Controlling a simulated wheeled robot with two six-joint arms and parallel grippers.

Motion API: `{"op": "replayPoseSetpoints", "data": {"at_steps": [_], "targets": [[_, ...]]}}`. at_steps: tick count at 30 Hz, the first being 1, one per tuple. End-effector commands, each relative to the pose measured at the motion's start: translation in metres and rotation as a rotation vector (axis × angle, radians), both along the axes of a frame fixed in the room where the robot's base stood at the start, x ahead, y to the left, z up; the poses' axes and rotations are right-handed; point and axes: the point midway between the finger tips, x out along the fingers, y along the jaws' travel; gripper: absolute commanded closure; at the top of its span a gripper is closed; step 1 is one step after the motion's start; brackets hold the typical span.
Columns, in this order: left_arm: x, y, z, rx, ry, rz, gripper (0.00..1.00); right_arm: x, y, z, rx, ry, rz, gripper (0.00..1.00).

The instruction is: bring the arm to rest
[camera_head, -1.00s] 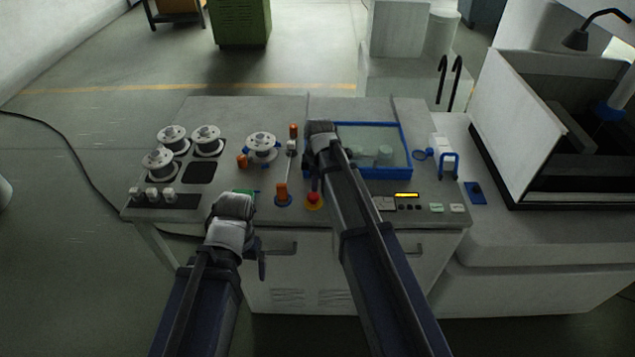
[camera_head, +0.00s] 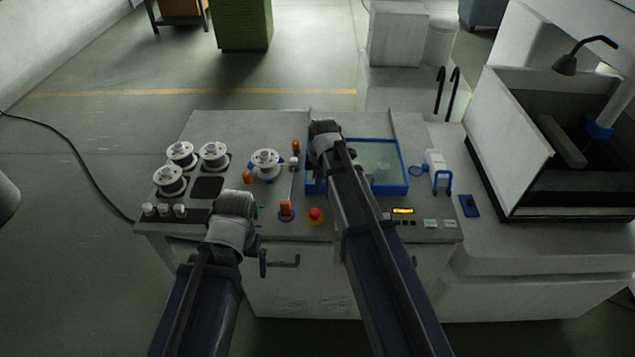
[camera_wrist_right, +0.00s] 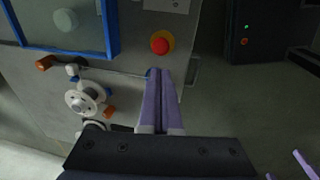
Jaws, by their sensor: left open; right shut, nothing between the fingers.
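My left gripper (camera_head: 236,204) is over the front left of the grey bench top. It is open; its fingers are mostly hidden behind the wrist. My right gripper (camera_head: 323,130) is over the bench near the left side of a blue-framed tank (camera_head: 408,165). In the right wrist view its two fingers (camera_wrist_right: 160,74) are shut together with nothing between them. Their tips show just below a red button (camera_wrist_right: 162,43); I cannot tell how high they are above the bench. The red button also shows in the head view (camera_head: 316,214).
White spools (camera_head: 214,154) stand at the bench's left, with another spool (camera_head: 265,163) nearer the middle. Orange-handled levers (camera_head: 286,208) stand between the arms. A blue clamp (camera_head: 442,180) is right of the tank. A large white machine (camera_head: 500,150) stands at the right. Open floor lies left.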

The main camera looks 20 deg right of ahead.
Motion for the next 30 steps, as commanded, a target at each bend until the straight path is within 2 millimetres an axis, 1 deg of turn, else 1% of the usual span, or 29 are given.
{"op": "replayPoseSetpoints", "data": {"at_steps": [7,8,10,11,14,15,17,18,21,24,25,27,30], "targets": [[0.0,0.0,-0.001,0.0,0.0,0.0,0.0,-0.002,0.001,-0.002,0.001,0.001,-0.004,1.0],[0.0,0.0,-0.004,0.0,0.0,0.0,0.0,-0.004,0.004,-0.004,0.002,0.003,-0.012,1.0],[0.0,0.0,-0.013,0.0,0.0,-0.001,0.0,-0.016,0.014,-0.013,0.005,0.013,-0.051,1.0],[0.0,0.0,-0.019,0.0,0.0,-0.001,0.0,-0.024,0.02,-0.019,0.006,0.021,-0.08,1.0],[0.0,0.0,-0.043,0.001,0.0,-0.003,0.0,-0.061,0.048,-0.044,0.009,0.054,-0.22,1.0],[0.0,0.0,-0.053,0.001,0.0,-0.004,0.0,-0.079,0.059,-0.055,0.008,0.069,-0.29,1.0],[0.0,0.0,-0.068,0.001,0.0,-0.006,0.0,-0.105,0.075,-0.07,0.004,0.088,-0.397,1.0],[0.0,0.0,-0.076,0.002,0.0,-0.007,0.0,-0.121,0.083,-0.079,-0.002,0.098,-0.469,1.0],[0.0,0.0,-0.096,0.001,-0.001,-0.009,0.0,-0.159,0.101,-0.098,-0.018,0.116,-0.637,1.0],[0.0,0.0,-0.11,0.002,-0.001,-0.012,0.0,-0.189,0.112,-0.112,-0.034,0.122,-0.776,1.0],[0.0,0.0,-0.113,0.002,-0.001,-0.012,0.0,-0.196,0.114,-0.115,-0.04,0.123,-0.81,1.0],[0.0,0.0,-0.118,0.002,0.0,-0.013,0.0,-0.209,0.118,-0.12,-0.049,0.123,-0.876,1.0],[0.0,0.0,-0.122,0.002,0.0,-0.014,0.0,-0.219,0.121,-0.124,-0.057,0.12,-0.937,1.0]]}}
